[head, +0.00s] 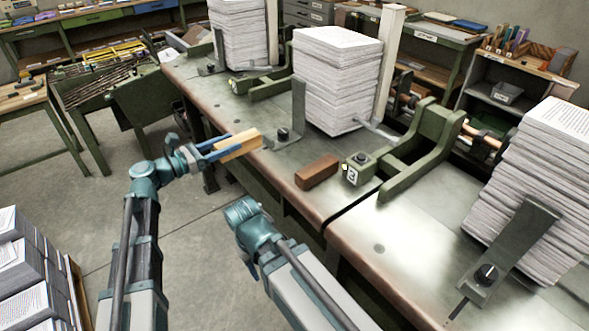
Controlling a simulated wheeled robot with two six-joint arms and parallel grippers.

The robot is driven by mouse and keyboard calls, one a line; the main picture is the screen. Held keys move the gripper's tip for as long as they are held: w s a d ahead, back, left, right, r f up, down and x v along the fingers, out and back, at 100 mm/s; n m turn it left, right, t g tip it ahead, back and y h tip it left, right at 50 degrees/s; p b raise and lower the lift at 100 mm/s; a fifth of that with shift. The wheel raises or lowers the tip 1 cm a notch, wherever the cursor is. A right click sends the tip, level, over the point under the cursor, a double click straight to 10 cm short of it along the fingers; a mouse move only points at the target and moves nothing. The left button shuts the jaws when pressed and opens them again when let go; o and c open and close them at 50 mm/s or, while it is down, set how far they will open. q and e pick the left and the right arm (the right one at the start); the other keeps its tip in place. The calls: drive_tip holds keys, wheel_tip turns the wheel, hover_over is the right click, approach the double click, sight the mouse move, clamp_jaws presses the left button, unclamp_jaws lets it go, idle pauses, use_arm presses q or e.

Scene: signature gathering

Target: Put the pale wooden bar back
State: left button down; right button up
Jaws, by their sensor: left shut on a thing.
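The pale wooden bar (239,143) is held by my left gripper (226,147), whose blue fingers are shut on it. My right arm comes in at the lower middle, in front of the bench. Its gripper does not show clearly.
A brown block (317,171) lies near the bench's front edge, beside a small block marked 3 (353,172). Tall paper stacks (338,80) stand behind metal plates (297,112). Another stack (535,190) is at the right. A shelf (505,90) with coloured pieces stands behind.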

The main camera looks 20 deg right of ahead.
use_arm(q)
drive_tip(key=d, duration=0.5)
drive_tip(key=s+d+f+b, duration=0.1)
drive_tip(key=d, duration=0.4)
drive_tip(key=s+d, duration=0.1)
drive_tip(key=d, duration=0.4)
drive_tip(key=shift+d+f, duration=0.1)
drive_tip(key=shift+f, duration=0.2)
drive_tip(key=f+b, duration=0.3)
drive_tip(key=b, duration=0.1)
drive_tip(key=shift+d+f, duration=0.25)
drive_tip(key=shift+f, duration=0.25)
drive_tip(key=shift+c, duration=1.6)
unclamp_jaws()
drive_tip(key=shift+r, duration=0.1)
drive_tip(key=shift+r, duration=0.1)
drive_tip(key=shift+a+r, duration=0.1)
drive_tip(key=v, duration=1.2)
